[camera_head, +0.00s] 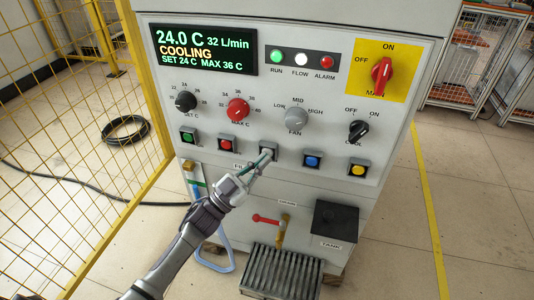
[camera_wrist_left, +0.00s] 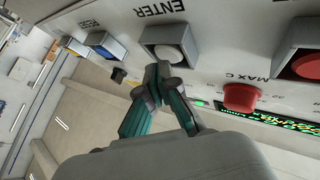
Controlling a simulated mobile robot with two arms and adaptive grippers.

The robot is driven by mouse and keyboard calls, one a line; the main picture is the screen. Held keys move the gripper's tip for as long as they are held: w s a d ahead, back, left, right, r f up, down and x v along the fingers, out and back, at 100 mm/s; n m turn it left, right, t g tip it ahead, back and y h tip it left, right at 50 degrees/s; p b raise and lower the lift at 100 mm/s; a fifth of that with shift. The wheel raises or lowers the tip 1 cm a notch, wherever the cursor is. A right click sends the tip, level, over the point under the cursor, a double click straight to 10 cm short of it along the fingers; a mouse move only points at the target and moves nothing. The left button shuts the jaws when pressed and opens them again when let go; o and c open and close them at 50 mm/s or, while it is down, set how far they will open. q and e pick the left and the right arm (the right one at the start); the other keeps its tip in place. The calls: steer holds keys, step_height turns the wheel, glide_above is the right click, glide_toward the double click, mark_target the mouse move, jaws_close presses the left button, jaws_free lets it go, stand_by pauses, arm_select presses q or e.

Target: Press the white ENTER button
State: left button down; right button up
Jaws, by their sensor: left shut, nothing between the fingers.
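The white ENTER button (camera_wrist_left: 168,53) sits in a square grey housing under the word ENTER in the left wrist view. In the head view its housing (camera_head: 268,147) is the middle one of the lower button row, and my fingers partly cover it. My left gripper (camera_head: 265,157) is shut and empty, with its tips at this button. In the left wrist view the fingertips (camera_wrist_left: 158,70) overlap the lower left edge of the housing, close to the white cap. I cannot tell whether they touch it. My right gripper is not in view.
A red button (camera_head: 227,142) and a blue button (camera_head: 312,161) flank the white one. Green (camera_head: 187,136) and yellow (camera_head: 357,170) buttons lie farther out. Several knobs sit above, including a red knob (camera_head: 238,109). A red-handled valve (camera_head: 266,219) and a black tank box (camera_head: 336,221) are below.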

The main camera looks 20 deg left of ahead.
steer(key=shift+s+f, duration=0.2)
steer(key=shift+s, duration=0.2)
arm_select(q)
steer(key=shift+w, duration=0.15)
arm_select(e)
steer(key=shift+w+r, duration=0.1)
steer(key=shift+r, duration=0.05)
